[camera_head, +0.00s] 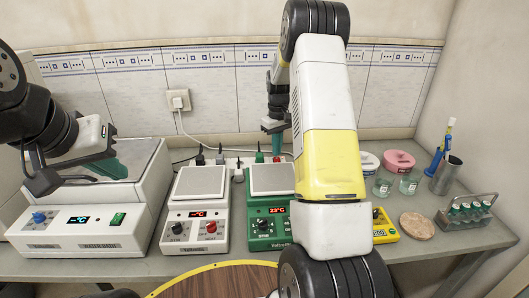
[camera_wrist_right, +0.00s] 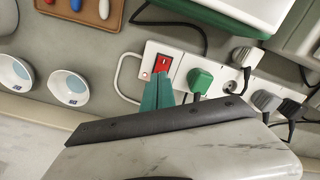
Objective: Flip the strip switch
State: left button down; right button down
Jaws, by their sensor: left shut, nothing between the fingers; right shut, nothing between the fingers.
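The white power strip (camera_wrist_right: 181,71) lies on the bench behind the heating devices. Its red rocker switch (camera_wrist_right: 162,63) sits at one end, beside a green plug (camera_wrist_right: 200,82). My right gripper (camera_wrist_right: 161,78) is shut and empty, with its teal fingertips over the strip just by the red switch; I cannot tell whether they touch it. In the head view the right gripper (camera_head: 276,148) points down behind the green stirrer, and its arm hides part of the bench. My left gripper (camera_head: 112,170) is shut and empty above the large white device at the left.
A white hot plate (camera_head: 195,220) and a green stirrer (camera_head: 269,228) stand in front of the strip. Several plugs and cables rise from it. Jars, a metal cup (camera_head: 447,175) and a vial rack (camera_head: 466,212) stand at the right. A wall socket (camera_head: 178,100) is behind.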

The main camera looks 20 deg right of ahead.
aim_at(276, 158)
jog(key=shift+f, duration=0.85)
dwell(0.3)
jog(key=shift+r, duration=3.55)
jog(key=s+a+r+m+t, duration=0.15)
jog(key=s+a+r, duration=0.25)
jog(key=s+r, duration=0.45)
jog(key=s+a+r+m+t+y, duration=0.1)
jog(key=s+a+r, duration=0.3)
jog(key=s, duration=0.8)
jog(key=s+a+r+t+y, duration=0.1)
jog(key=s+a+r+t, duration=0.2)
jog(key=s, duration=0.8)
jog(key=shift+s+a+r+m+t, duration=0.35)
jog(key=shift+a+r, duration=0.35)
jog(key=shift+a, duration=0.2)
